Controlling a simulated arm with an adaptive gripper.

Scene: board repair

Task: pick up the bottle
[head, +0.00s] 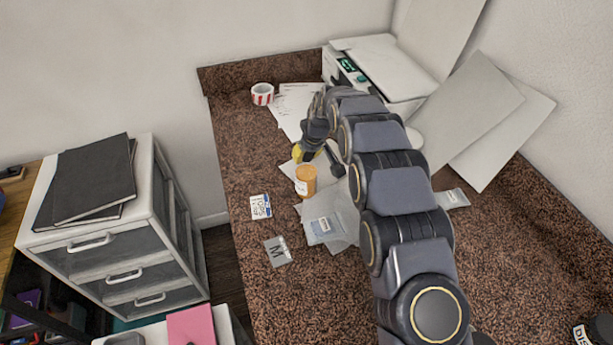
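My gripper (322,159) is just behind and above the bottle in the picture. Its dark fingers look spread apart, with the bottle in front of them and nothing clearly held. A small yellow thing (297,153) shows beside the left finger, partly hidden. A dark bottle or jar (592,333), lettered "DIS", is cut off at the lower right corner.
Papers and clear bags (333,222) lie around the orange bottle. A white printer (382,70) stands behind. A drawer cabinet (115,225) is left.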

